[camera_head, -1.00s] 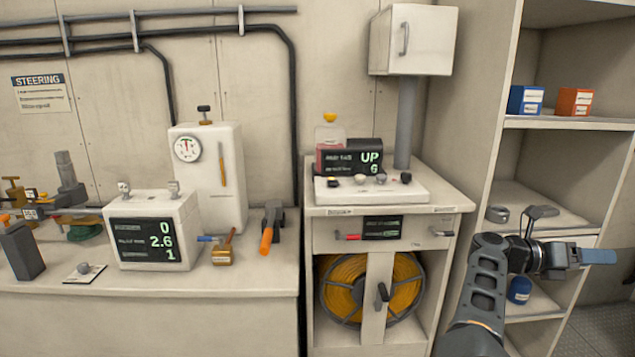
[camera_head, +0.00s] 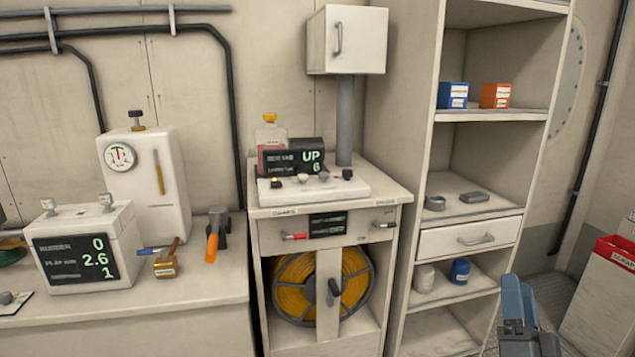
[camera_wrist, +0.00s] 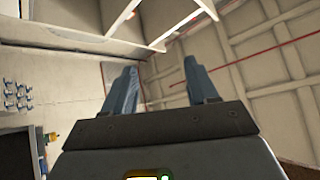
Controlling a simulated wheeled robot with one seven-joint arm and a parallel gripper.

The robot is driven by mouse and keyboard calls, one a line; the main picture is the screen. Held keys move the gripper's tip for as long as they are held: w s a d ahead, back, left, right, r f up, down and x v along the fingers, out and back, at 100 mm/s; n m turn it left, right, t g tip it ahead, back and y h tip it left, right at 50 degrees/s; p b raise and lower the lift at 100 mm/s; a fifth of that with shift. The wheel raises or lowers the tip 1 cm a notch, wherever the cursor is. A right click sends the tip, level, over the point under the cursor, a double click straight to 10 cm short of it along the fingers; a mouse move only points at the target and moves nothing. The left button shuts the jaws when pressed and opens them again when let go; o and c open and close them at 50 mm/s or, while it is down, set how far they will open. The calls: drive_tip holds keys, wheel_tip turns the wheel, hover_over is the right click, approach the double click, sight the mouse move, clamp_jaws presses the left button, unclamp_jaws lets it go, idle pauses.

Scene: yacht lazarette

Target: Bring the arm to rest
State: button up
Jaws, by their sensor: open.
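My gripper (camera_head: 520,305) is at the lower right of the head view, in front of the lower right side of the shelf unit, with its blue-grey fingers pointing up. In the wrist view my gripper (camera_wrist: 160,88) shows two fingers spread apart with nothing between them. It is open and empty, and I see it touching nothing. Most of my arm is outside the head view.
The shelf unit (camera_head: 483,118) holds a blue box (camera_head: 453,96), an orange box (camera_head: 495,96) and a drawer (camera_head: 468,238). A red-and-white bin (camera_head: 605,300) stands at the far right. A cabinet with an orange hose reel (camera_head: 292,288) and a counter (camera_head: 190,305) stand left. Floor shows between shelf and bin.

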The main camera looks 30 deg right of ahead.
drive_tip(key=s+a+f+n+y, duration=0.3)
drive_tip(key=s+a+n+y, duration=0.25)
drive_tip(key=a, duration=0.35)
drive_tip(key=s+a+f+n+y, duration=0.3)
drive_tip(key=s+a+n+y, duration=0.2)
drive_tip(key=a+n+y, duration=0.25)
drive_tip(key=s+a+r+n+g+y, duration=0.2)
drive_tip(key=s+a+n+g+y, duration=0.1)
drive_tip(key=s+a, duration=1)
drive_tip(key=shift+a+n+g+y, duration=0.3)
drive_tip(key=shift+a+n+g, duration=0.2)
drive_tip(key=shift+n+g, duration=0.25)
